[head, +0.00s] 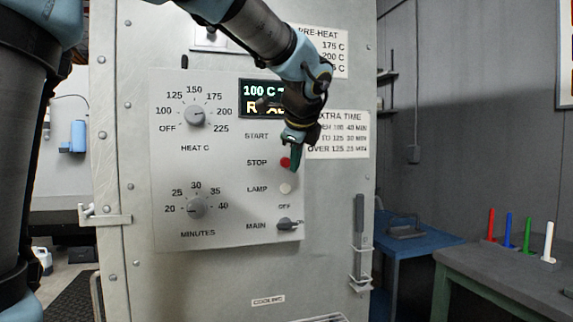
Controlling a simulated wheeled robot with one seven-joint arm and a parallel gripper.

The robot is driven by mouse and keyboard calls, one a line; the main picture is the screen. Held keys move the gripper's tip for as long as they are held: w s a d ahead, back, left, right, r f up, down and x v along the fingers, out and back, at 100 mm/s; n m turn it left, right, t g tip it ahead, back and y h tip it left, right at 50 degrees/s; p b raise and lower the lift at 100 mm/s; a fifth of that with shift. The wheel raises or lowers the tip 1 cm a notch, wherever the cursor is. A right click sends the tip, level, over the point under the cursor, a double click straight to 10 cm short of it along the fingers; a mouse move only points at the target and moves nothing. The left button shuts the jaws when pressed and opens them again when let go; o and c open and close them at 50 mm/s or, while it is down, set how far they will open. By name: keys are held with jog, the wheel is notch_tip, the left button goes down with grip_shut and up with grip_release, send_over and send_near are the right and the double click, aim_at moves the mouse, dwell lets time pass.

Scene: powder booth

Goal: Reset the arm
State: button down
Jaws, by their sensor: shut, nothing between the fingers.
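My arm reaches down from the top of the head view in front of an oven's control panel (172,135). My gripper (294,168) is shut and empty. Its tip is at or just in front of the red STOP button (285,162); I cannot tell if it touches. The arm hides the START button's place and part of the display (258,91), which reads 100 C. The heat dial (194,115), minutes dial (196,207), pale lamp button (285,188) and main switch (288,224) are in plain view.
A vertical handle (358,235) stands out at the panel's right. A latch (105,217) projects at the left. The floor between is partly hidden.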

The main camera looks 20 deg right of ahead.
jog(key=w+a+f+n+g+y, duration=0.2)
jog(key=a+f+n+g+y, duration=0.15)
jog(key=a+f+n, duration=1.2)
jog(key=s+a+f+n+g, duration=0.1)
jog(key=s+a+f+n, duration=0.4)
jog(key=a, duration=0.5)
jog(key=s+a+f+n+g, duration=0.2)
jog(key=s+a+f+n, duration=0.4)
jog(key=a+f, duration=0.4)
jog(key=shift+a+h, duration=0.2)
jog(key=shift+h, duration=0.15)
jog(key=shift+f+g, duration=0.1)
jog(key=shift+g, duration=0.15)
dwell(0.8)
